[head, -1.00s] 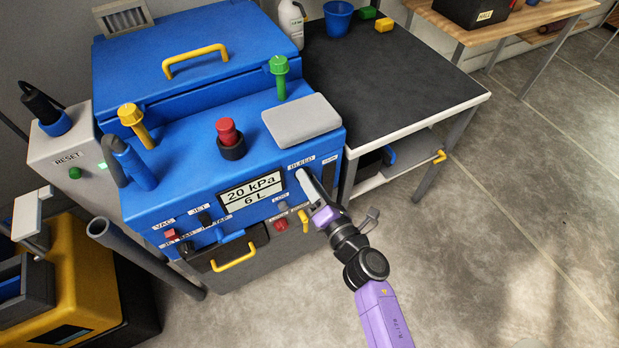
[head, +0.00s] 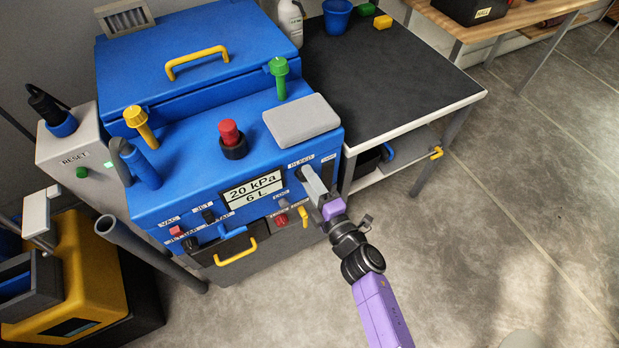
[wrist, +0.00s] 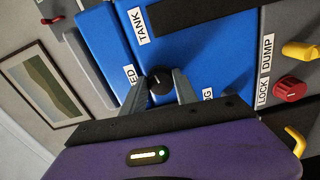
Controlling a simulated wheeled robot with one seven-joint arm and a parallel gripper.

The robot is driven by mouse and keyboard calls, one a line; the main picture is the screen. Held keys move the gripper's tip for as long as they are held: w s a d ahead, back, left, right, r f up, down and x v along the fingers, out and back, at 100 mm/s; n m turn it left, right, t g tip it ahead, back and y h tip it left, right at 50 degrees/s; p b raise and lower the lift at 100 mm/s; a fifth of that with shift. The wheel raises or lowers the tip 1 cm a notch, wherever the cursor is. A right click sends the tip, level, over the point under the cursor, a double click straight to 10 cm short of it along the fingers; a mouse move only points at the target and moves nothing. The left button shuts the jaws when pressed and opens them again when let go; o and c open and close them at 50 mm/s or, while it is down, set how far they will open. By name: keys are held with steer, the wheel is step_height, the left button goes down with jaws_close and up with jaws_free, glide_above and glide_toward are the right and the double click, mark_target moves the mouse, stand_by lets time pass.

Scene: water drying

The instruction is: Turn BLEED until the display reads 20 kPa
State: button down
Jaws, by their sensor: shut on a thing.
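The blue machine's display (head: 253,190) reads 20 kPa, with 6 L below it. The BLEED label (head: 301,160) is at the right of the front panel, above my gripper's tips. My gripper (head: 303,174) reaches the panel there. In the wrist view, my gripper (wrist: 161,88) has one finger on each side of a small black knob, BLEED (wrist: 159,82), and is shut on it. Part of the BLEED label is hidden behind a finger, and "ED" shows. In the head view the fingers mostly cover the knob.
A TANK label (wrist: 139,26) is beside BLEED. A grey pad (head: 301,118) lies on top of the machine. A black-topped table (head: 385,75) stands to the right. Floor in front is clear.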

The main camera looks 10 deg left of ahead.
steer(key=shift+f, duration=0.1)
stand_by(0.3)
steer(key=c, duration=0.9)
jaws_free()
steer(key=shift+c, duration=0.2)
steer(key=p+v, duration=0.1)
steer(key=v, duration=0.7)
steer(key=shift+w, duration=0.1)
